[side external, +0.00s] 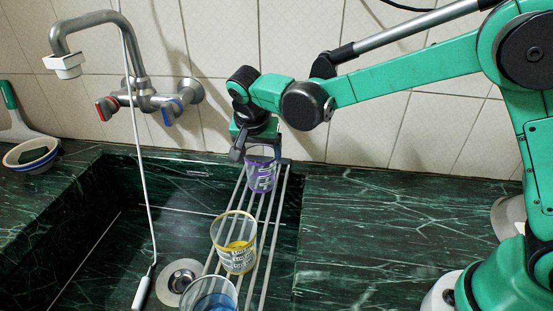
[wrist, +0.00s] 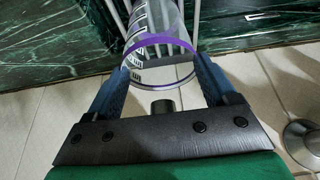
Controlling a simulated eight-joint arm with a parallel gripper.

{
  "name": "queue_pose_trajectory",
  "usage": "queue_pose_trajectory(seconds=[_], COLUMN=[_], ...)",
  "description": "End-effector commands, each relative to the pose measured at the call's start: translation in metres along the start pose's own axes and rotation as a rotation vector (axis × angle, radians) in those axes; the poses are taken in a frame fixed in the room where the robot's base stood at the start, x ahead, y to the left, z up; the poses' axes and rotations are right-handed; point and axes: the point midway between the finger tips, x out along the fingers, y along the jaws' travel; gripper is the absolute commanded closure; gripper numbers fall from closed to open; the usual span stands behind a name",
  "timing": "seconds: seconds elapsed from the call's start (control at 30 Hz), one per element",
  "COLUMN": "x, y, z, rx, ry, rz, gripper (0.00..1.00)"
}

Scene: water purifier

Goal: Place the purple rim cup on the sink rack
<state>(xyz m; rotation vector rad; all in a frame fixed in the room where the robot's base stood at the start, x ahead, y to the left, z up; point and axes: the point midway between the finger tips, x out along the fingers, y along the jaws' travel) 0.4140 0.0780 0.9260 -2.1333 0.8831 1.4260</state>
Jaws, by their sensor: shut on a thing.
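In the wrist view the purple rim (wrist: 160,64) lies between the two blue fingers of my gripper (wrist: 158,82). The cup looks roughly upright at the rack bars; I cannot tell whether its base touches them. The rack is a set of metal bars across the right part of the sink.
A yellow rim cup (side external: 235,243) and a blue cup (side external: 211,296) stand nearer on the rack. The faucet (side external: 130,80) and a hanging white cord (side external: 140,150) are to the left. A bowl (side external: 31,154) is at the far left. The right counter (side external: 400,240) is clear.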

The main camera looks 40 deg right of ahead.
Motion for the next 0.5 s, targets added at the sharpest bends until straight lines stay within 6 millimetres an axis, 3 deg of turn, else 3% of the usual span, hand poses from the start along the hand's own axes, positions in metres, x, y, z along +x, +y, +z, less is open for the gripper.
queue_pose_trajectory(seconds=[0.07, 0.1, 0.17, 0.5], x=[0.0024, 0.0027, 0.0025, -0.0048], y=[0.0001, 0.0002, 0.0002, 0.0001], z=[0.0009, 0.0011, 0.001, -0.0003], rx=[0.0, 0.0, 0.0, -0.001], ry=[0.0, 0.0, 0.0, 0.0], rz=[0.0, 0.0, 0.0, 0.0], gripper=[1.0, 0.16, 0.0, 0.0])
